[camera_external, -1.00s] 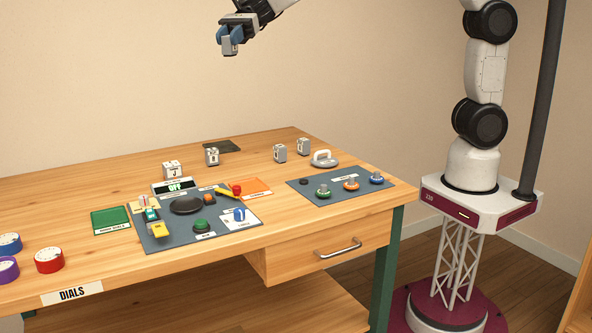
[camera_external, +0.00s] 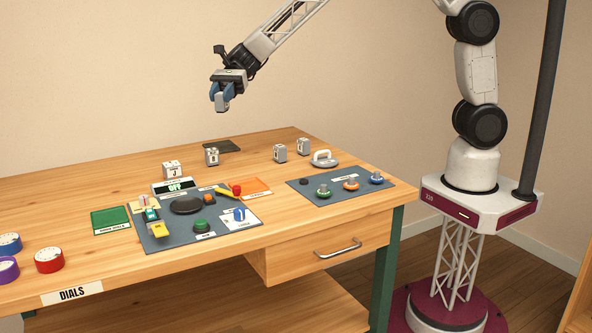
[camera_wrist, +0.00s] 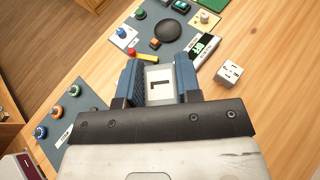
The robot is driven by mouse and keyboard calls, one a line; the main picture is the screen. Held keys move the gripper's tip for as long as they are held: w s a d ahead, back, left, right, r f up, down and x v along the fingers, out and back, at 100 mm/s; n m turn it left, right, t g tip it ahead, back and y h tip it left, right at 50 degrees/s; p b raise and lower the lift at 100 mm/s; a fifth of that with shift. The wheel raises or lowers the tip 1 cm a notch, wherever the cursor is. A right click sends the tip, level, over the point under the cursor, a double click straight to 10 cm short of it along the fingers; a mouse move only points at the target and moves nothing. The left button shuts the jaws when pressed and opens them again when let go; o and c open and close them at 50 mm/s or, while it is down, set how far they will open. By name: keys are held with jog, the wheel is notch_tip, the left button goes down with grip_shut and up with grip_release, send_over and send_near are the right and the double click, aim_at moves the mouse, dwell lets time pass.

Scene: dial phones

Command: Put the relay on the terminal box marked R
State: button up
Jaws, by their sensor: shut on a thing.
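My gripper (camera_external: 221,94) is shut on a small grey block with a white marked face (camera_external: 223,105), high above the table. In the wrist view the block (camera_wrist: 160,88) sits between the blue fingers, and its mark looks like a dark L-shaped stroke. I cannot tell for sure that it is the relay. Similar small grey-white boxes stand on the table: one at the panel's back edge (camera_external: 172,170), one behind it (camera_external: 211,156), and two further right (camera_external: 280,153) (camera_external: 303,147). One box (camera_wrist: 229,73) shows in the wrist view. I cannot read an R on any of them.
A grey panel (camera_external: 222,225) carries a black disc, a green button, a yellow-handled part and a display (camera_external: 175,186). A second panel (camera_external: 345,196) holds several coloured knobs. Coloured tape-like rolls (camera_external: 49,260) lie front left.

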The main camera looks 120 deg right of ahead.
notch_tip(320, 180, down, 9)
jog(key=shift+f, duration=0.2)
jog(key=shift+w, duration=0.1)
send_over(171, 164)
jog(key=shift+w+a+f, duration=0.15)
jog(key=shift+f, duration=0.55)
dwell(0.4)
jog(key=shift+f, duration=0.1)
jog(key=shift+f, duration=1.65)
jog(key=shift+f, duration=0.15)
